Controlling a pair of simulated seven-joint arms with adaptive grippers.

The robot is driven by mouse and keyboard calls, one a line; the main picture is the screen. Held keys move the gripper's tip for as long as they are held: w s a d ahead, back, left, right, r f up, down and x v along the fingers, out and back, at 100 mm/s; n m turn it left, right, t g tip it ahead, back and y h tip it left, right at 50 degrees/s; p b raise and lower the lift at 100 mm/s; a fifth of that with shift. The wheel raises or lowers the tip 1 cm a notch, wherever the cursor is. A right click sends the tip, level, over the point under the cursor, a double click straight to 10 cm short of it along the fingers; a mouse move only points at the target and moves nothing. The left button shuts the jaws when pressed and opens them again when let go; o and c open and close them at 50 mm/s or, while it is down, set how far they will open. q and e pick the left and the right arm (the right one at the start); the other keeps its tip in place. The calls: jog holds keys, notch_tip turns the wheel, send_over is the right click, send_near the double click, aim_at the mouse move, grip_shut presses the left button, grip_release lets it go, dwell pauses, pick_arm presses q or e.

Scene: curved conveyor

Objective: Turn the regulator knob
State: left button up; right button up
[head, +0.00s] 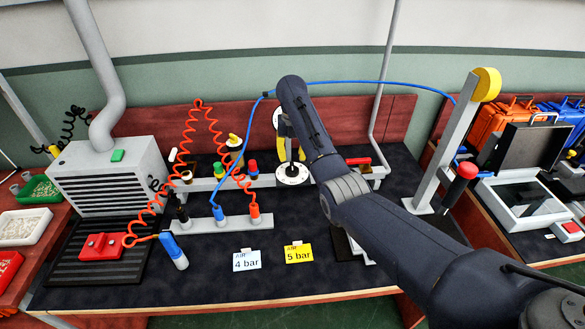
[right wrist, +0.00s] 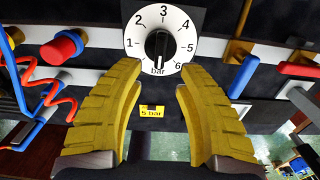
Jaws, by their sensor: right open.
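The regulator dial (right wrist: 176,22) is a white disc marked 1 to 6 and "bar", facing the right wrist camera. Its black knob (right wrist: 159,44) is upright at the centre, with a white line on its lower part near "bar". The dial also shows in the head view (head: 293,174), below my gripper. My right gripper (right wrist: 158,76) has two yellow ribbed fingers, spread apart and empty, one on each side below the knob. In the head view the right gripper (head: 284,128) is largely hidden by my arm. My left gripper is not in view.
A yellow "5 bar" card (head: 299,253) and a pale blue "4 bar" card (head: 246,261) stand on the dark bench. A grey rail with coloured valves (head: 253,168) and coiled red hoses (head: 189,125) are left of the dial. A red-handled valve (head: 359,161) is to its right.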

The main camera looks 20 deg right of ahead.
aim_at(293, 168)
jog(key=shift+f, duration=3.1)
grip_shut()
